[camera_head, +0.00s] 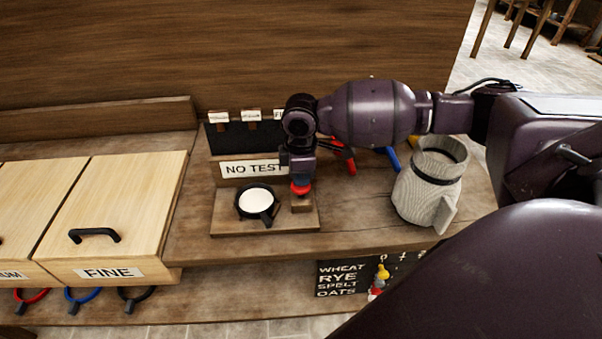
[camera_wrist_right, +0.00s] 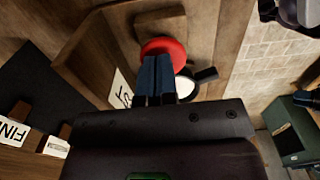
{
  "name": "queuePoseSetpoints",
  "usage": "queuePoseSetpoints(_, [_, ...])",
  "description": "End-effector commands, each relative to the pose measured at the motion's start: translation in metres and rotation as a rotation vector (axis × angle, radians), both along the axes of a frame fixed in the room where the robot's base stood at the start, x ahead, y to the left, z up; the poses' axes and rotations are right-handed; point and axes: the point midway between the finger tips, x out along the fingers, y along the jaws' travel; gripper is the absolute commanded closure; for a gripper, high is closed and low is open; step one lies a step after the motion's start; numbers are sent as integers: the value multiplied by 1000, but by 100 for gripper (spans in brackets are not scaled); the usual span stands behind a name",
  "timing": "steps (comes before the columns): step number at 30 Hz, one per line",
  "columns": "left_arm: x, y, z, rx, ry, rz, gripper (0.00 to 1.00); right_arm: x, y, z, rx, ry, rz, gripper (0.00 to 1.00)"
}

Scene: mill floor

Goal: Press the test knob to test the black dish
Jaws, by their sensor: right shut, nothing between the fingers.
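The black dish (camera_head: 257,201) sits on the wooden test stand (camera_head: 230,222), with white stuff inside and its handle toward the front. It also shows in the right wrist view (camera_wrist_right: 206,75), partly hidden behind my fingers. The red test knob (camera_head: 301,188) stands on a small wooden block to the right of the dish. My right gripper (camera_head: 299,176) is shut and empty, pointing down right over the knob. In the right wrist view the fingertips (camera_wrist_right: 156,62) overlap the red knob (camera_wrist_right: 164,48); I cannot tell whether they touch it. The sign (camera_head: 253,168) behind the dish reads NO TEST. My left gripper is not in view.
A grey wooden jug (camera_head: 428,185) stands to the right, under my right arm. Red and blue handled things lie behind my gripper. Wooden bins, one labelled FINE (camera_head: 115,215), stand at the left. Coloured rings hang below them. A chalkboard (camera_head: 341,279) lists grains on the shelf front.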

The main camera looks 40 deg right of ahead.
Motion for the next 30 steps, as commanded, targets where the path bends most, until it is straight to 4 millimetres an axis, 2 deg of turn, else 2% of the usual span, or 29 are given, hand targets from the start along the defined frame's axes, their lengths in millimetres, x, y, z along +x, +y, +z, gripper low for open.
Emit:
queuePoseSetpoints(5, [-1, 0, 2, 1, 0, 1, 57, 0, 0, -4, 1, 1, 0, 100])
queuePoseSetpoints(12, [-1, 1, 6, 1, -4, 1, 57, 0, 1, -26, 1, 1, 0, 100])
queuePoseSetpoints(30, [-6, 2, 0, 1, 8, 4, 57, -3, 1, -32, 0, 10, 1, 100])
